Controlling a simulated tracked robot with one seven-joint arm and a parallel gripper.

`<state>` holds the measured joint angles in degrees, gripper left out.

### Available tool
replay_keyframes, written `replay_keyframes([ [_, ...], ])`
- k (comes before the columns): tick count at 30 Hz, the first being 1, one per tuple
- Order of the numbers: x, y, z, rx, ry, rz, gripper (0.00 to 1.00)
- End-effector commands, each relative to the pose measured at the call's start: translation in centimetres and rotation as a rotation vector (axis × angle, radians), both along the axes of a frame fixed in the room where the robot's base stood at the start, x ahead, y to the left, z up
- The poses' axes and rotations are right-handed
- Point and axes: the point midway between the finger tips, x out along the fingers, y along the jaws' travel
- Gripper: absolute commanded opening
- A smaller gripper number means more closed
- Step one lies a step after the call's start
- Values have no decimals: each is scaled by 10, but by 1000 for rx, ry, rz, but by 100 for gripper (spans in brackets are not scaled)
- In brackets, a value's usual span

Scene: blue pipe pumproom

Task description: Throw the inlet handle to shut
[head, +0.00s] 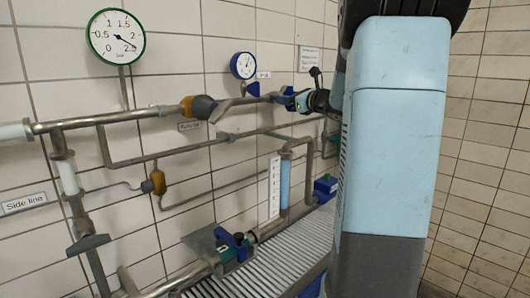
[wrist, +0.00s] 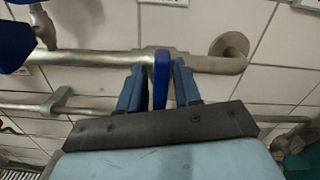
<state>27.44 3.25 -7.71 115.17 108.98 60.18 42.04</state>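In the wrist view, a flat dark blue handle (wrist: 161,78) stands upright against a grey metal pipe (wrist: 95,58). The two blue fingers of my gripper (wrist: 160,85) are on either side of it. A narrow gap shows at the left finger; the right finger is very close to the handle. I see no clear grip on both sides. In the head view, my gripper (head: 294,99) is at the right end of the upper pipe, partly hidden by my arm. I cannot read a label that names this handle as the inlet.
A large green-rimmed gauge (head: 116,36) and a small blue gauge (head: 243,66) are on the tiled wall. A blue-handled valve (head: 232,243) sits on the lower pipe near a grating (head: 265,262). A sight tube (head: 284,184) stands below my gripper.

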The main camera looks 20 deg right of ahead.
Motion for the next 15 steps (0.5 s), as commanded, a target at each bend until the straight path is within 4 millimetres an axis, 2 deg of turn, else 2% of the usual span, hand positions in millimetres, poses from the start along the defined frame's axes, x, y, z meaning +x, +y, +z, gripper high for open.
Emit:
replay_keyframes([
  [1,2,5,-2,-37,-11,8,38],
  [15,2,4,-2,-426,-154,5,38],
])
